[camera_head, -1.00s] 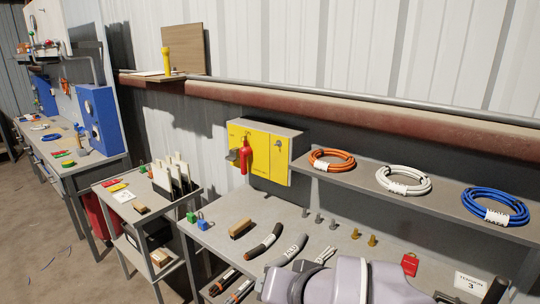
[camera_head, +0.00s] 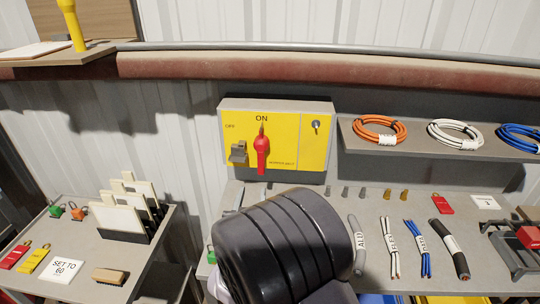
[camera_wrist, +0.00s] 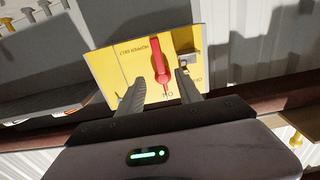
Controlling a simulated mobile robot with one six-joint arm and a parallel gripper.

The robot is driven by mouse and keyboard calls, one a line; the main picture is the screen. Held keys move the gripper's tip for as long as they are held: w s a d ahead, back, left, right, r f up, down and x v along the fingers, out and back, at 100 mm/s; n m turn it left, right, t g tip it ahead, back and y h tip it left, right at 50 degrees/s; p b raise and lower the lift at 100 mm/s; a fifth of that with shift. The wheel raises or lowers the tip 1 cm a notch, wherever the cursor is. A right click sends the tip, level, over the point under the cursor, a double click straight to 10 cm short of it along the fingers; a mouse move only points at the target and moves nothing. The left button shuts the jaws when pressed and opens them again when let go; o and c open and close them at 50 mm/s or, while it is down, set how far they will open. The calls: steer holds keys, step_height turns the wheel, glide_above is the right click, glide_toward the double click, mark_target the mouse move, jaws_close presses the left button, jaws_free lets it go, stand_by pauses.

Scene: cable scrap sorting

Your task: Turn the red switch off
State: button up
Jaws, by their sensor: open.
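The red switch (camera_head: 262,152) sits on the front of a yellow switch box (camera_head: 290,150) on the wall side of the bench. Its handle is upright, with its tip toward the ON label; OFF is printed at upper left. In the wrist view the box appears upside down, and the red switch (camera_wrist: 160,58) lies between my two fingers. My gripper (camera_wrist: 159,78) is open and empty, one finger to each side of the switch. I cannot tell how far the fingertips are from it. The head view does not show the fingers; my dark arm link stands below the box.
A grey metal latch (camera_head: 238,152) sticks out left of the switch, near the right finger in the wrist view. A keyhole (camera_head: 316,126) is at the box's right. A shelf (camera_head: 440,148) with cable coils is to the right. Cable pieces and tools cover the bench.

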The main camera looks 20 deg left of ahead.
mark_target(260, 163)
steer(key=x, duration=0.5)
steer(key=b+x, duration=0.1)
steer(key=x, duration=1)
steer(key=shift+w+d+b, duration=0.25)
steer(key=shift+d+b, duration=0.05)
steer(key=shift+r, duration=0.1)
jaws_close()
